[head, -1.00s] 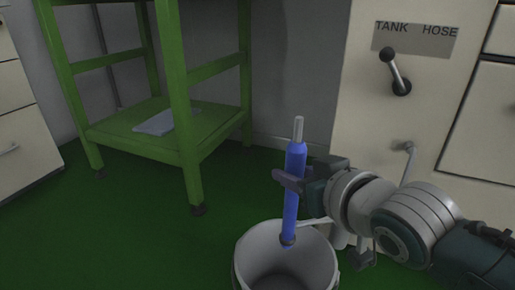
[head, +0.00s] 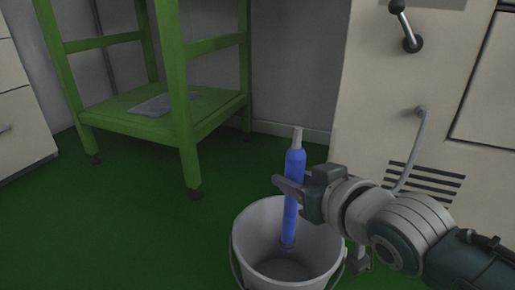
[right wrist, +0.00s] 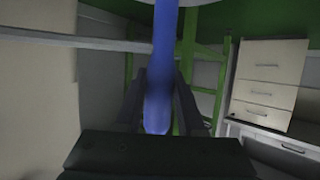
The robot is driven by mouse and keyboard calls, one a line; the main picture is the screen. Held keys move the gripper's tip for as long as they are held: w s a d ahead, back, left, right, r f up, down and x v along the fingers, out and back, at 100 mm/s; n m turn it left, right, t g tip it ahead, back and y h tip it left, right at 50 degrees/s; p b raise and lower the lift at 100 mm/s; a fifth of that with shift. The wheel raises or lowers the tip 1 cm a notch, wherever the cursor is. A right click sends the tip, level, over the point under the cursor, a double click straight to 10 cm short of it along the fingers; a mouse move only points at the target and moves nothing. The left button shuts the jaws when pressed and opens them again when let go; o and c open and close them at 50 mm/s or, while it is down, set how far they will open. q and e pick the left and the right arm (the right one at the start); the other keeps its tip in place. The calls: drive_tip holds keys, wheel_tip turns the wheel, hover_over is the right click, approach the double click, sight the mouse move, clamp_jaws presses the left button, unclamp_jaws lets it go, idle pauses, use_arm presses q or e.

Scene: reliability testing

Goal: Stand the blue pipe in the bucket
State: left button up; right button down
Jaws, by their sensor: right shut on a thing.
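The blue pipe (head: 292,215) is nearly upright in the head view, with a grey tip at its top. Its lower end is inside the mouth of the white bucket (head: 246,262). I cannot tell whether it touches the bucket's bottom. My right gripper (head: 291,189) is shut around the upper part of the pipe, above the bucket's rim. In the right wrist view the blue pipe (right wrist: 161,95) runs between the two dark fingers (right wrist: 160,105). My left gripper is not in view.
A green table (head: 165,125) with a low shelf stands behind to the left, a flat grey object (head: 160,103) on it. A cream cabinet (head: 375,120) with a lever (head: 404,28) and a hose pipe (head: 411,150) stands right of the bucket. Green floor (head: 120,230) is clear at left.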

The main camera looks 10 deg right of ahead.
drive_tip(key=shift+f+b, duration=2.45)
drive_tip(key=shift+f, duration=0.9)
drive_tip(key=shift+c, duration=2.2)
unclamp_jaws()
drive_tip(key=shift+s+r+p, duration=0.25)
drive_tip(key=shift+s+p, duration=0.05)
drive_tip(key=shift+p, duration=0.25)
drive_tip(key=p, duration=0.8)
approach(294, 210)
drive_tip(key=shift+w+f, duration=0.45)
drive_tip(key=shift+w, duration=0.1)
drive_tip(key=shift+b, duration=0.3)
